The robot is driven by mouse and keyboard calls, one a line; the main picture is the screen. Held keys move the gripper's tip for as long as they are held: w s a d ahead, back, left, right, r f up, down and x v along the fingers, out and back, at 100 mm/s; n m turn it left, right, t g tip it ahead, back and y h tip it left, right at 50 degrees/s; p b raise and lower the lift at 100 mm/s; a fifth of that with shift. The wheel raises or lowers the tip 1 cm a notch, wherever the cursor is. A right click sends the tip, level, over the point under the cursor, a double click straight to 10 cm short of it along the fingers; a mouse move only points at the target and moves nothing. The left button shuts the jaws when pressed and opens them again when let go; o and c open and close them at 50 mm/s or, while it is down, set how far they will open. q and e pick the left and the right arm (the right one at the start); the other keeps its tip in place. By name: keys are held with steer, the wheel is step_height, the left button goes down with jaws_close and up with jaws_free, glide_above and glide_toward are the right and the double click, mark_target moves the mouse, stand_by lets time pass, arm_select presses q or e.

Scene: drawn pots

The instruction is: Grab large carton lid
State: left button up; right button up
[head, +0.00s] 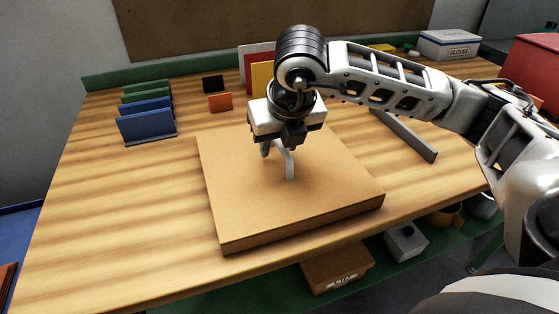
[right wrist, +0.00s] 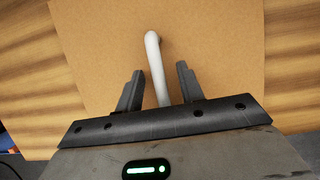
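The large carton lid (head: 250,205) is a flat brown square on the wooden table, near the front edge. A pale curved handle (head: 289,168) stands up from its middle. My right gripper (head: 277,150) is above the lid, pointing down at the handle. In the right wrist view the lid (right wrist: 215,40) fills the middle and the handle (right wrist: 155,62) runs between the two dark fingers of the gripper (right wrist: 158,85). The fingers are apart, with a gap on each side of the handle. My left gripper is not in view.
Blue and green upright panels (head: 147,122) stand at the back left. An orange block (head: 220,103) and a black block (head: 213,83) sit behind the lid. A grey bar (head: 410,138) lies to the right. A box marked gloves (head: 450,45) is at the back right. The table's left side is clear.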

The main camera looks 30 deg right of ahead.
jaws_close()
steer(key=shift+r, duration=0.15)
